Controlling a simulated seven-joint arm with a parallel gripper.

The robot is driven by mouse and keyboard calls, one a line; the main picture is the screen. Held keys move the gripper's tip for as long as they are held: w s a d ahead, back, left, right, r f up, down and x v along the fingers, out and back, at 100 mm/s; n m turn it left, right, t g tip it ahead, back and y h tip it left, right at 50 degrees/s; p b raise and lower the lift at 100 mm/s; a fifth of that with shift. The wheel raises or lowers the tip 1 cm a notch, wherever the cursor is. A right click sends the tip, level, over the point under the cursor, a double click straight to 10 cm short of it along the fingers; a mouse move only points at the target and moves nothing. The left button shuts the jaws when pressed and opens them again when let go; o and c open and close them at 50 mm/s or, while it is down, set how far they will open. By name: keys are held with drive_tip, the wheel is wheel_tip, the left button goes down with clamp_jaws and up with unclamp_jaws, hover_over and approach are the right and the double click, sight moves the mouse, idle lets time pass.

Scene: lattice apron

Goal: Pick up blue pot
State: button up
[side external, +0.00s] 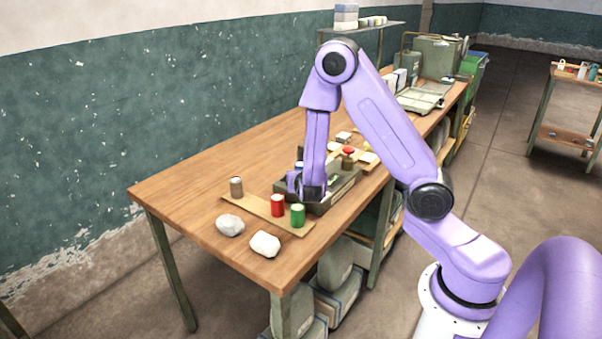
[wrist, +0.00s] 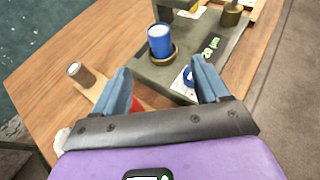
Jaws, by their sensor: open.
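The blue pot (wrist: 160,42) is a small upright cylinder with a pale top. It stands in a round brass-coloured holder on the grey-green tray (wrist: 152,71), ahead of my fingertips in the wrist view. In the side external view only a sliver of blue (side external: 299,165) shows behind my arm. My gripper (wrist: 161,68) is open, with its two blue-grey fingers apart and nothing between them. In the side external view my gripper (side external: 309,192) is low at the near left end of the tray (side external: 343,196); contact cannot be told.
A tan board (side external: 252,206) holds a brown can (side external: 236,187), a red can (side external: 277,205) and a green can (side external: 297,215) close to my gripper. Two white lumps (side external: 230,225) (side external: 265,243) lie near the table's front edge. The left tabletop is clear.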

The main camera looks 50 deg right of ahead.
sight(301, 167)
drive_tip(key=x, duration=1.5)
drive_tip(key=shift+w+d, duration=0.15)
drive_tip(key=shift+d, duration=0.2)
drive_tip(key=c, duration=1.2)
